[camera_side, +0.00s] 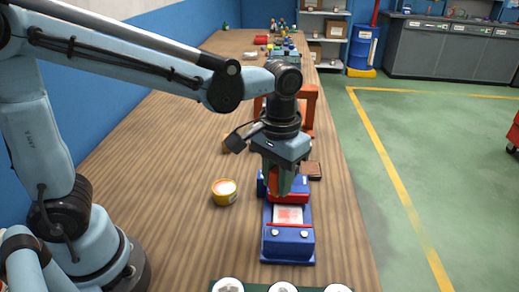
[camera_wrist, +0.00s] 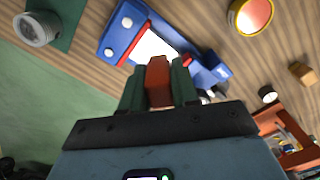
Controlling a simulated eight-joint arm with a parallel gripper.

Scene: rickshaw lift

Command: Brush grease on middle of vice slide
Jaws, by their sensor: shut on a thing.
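A blue vice (camera_side: 288,247) lies on the wooden bench, with a pale slide (camera_side: 288,214) showing reddish marks in its middle. In the wrist view the vice (camera_wrist: 118,28) and its whitish slide (camera_wrist: 152,47) are beyond my fingers. My gripper (camera_side: 284,180) points down over the far end of the vice. In the wrist view its green fingers are shut on a reddish-brown brush handle (camera_wrist: 158,78). The brush's bristles are hidden, so I cannot tell whether they touch the slide. A yellow grease pot (camera_side: 224,192) with pinkish contents stands left of the vice; it also shows in the wrist view (camera_wrist: 251,13).
An orange-red frame (camera_side: 309,108) stands behind my gripper. A brown flat block (camera_side: 314,170) lies right of my gripper. A green tray with round metal pieces (camera_side: 283,288) is at the near edge. Bench left of the pot is clear.

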